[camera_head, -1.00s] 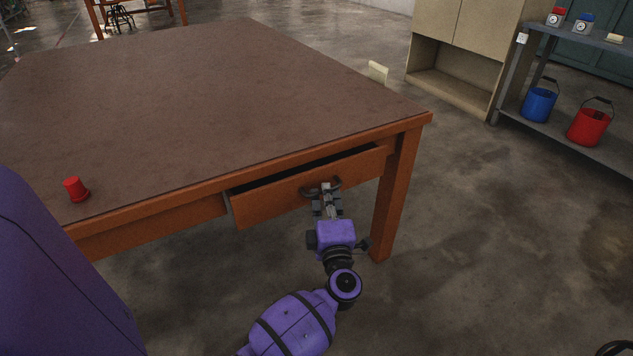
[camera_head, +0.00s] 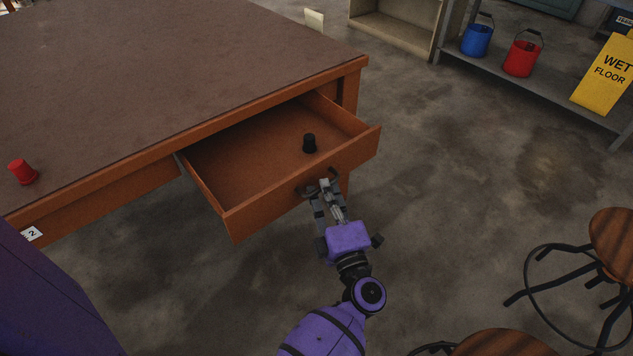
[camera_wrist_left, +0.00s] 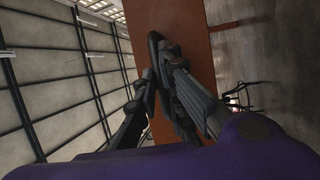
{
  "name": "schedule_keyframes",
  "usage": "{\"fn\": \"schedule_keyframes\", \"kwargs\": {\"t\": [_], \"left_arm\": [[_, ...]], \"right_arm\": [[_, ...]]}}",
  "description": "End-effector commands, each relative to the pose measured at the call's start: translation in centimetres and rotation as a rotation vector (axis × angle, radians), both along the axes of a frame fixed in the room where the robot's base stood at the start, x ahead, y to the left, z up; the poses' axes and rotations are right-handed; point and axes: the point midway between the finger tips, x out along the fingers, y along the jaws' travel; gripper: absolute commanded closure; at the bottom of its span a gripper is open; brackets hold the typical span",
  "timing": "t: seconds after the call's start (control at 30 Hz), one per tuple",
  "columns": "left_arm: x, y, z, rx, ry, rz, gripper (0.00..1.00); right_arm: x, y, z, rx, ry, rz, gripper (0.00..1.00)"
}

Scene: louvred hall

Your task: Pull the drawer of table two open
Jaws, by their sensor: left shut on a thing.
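The table (camera_head: 130,75) has a brown top, an orange wooden frame and a small white label with a "2" (camera_head: 33,233) on its front at the left. Its drawer (camera_head: 290,192) stands well out from the frame, and its inside shows. A small black object (camera_head: 309,143) stands on the drawer's floor near the front. My left gripper (camera_head: 320,188) is shut on the dark drawer handle (camera_head: 303,187) at the drawer front. In the left wrist view the fingers (camera_wrist_left: 163,75) close at the handle against the orange drawer front (camera_wrist_left: 180,25). My right gripper is not in view.
A red cup-like object (camera_head: 22,171) stands on the tabletop at the left. Stools (camera_head: 612,235) stand at the lower right. A shelf with a blue bucket (camera_head: 476,40) and a red bucket (camera_head: 521,58) is at the back right, by a yellow wet-floor sign (camera_head: 606,75). Floor between is clear.

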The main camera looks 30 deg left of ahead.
Motion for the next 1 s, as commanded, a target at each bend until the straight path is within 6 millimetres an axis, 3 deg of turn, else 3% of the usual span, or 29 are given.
{"fn": "schedule_keyframes", "kwargs": {"t": [0.47, 0.5, 0.6, 1.0], "left_arm": [[-0.12, -0.50, 0.19, -0.001, -0.005, -0.001, 1.00], [-0.12, -0.50, 0.19, -0.001, -0.005, -0.001, 0.86], [-0.12, -0.48, 0.16, -0.001, -0.003, -0.001, 0.73], [-0.59, -0.86, -0.12, -0.001, 0.001, 0.000, 0.73]], "right_arm": [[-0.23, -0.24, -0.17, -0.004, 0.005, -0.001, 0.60], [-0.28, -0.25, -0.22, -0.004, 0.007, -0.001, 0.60], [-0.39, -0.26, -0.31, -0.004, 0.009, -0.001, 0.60], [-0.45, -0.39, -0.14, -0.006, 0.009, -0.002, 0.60]]}}
